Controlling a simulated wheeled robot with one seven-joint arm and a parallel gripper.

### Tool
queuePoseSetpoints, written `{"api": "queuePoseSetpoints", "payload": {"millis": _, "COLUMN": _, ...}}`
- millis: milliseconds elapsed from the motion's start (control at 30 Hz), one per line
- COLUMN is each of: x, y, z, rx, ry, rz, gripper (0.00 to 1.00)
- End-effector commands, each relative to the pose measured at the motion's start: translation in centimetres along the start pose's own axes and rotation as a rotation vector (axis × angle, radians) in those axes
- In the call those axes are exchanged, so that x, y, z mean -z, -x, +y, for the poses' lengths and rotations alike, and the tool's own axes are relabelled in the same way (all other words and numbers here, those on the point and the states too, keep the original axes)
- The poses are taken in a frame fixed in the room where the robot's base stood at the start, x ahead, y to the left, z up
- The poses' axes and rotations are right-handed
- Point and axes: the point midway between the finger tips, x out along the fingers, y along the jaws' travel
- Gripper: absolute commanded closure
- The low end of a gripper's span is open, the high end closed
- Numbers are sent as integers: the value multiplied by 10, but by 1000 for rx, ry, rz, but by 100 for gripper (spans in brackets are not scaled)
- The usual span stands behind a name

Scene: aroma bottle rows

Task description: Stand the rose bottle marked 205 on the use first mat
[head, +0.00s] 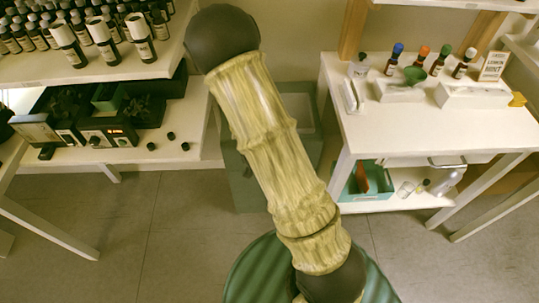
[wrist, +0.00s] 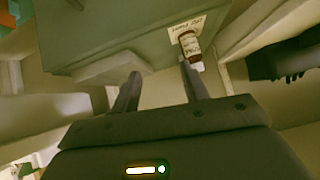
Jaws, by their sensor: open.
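In the wrist view, a small amber bottle (wrist: 187,42) with a pale label and a white cap is on a cream mat with dark lettering (wrist: 174,32). The lettering looks upside down and is too small to read surely, as is the bottle's label. The mat lies on a grey-green surface (wrist: 110,35). My gripper (wrist: 160,70) is open, with nothing between its fingers. In the picture, the bottle's cap end is just beyond the right fingertip; I cannot tell the distance. The head view shows my arm but not my gripper, the mat or this bottle.
In the head view, white-capped bottles (head: 103,38) stand on the left shelf with many dark-capped ones behind. Devices (head: 105,133) sit below. The right table (head: 380,128) holds bottles with coloured caps and a sign (head: 493,65). A grey-green cabinet (head: 245,175) is behind my arm. Floor (head: 180,220) is open.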

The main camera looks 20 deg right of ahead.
Motion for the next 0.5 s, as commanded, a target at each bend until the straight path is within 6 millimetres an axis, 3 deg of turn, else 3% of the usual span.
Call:
{"api": "queuePoseSetpoints", "payload": {"millis": 267, "x": 4, "y": 68, "z": -2, "rx": 53, "ry": 75, "rz": -292, "gripper": 55}}
{"api": "queuePoseSetpoints", "payload": {"millis": 500, "x": 1, "y": 146, "z": 10, "rx": 103, "ry": 236, "rz": -510, "gripper": 55}}
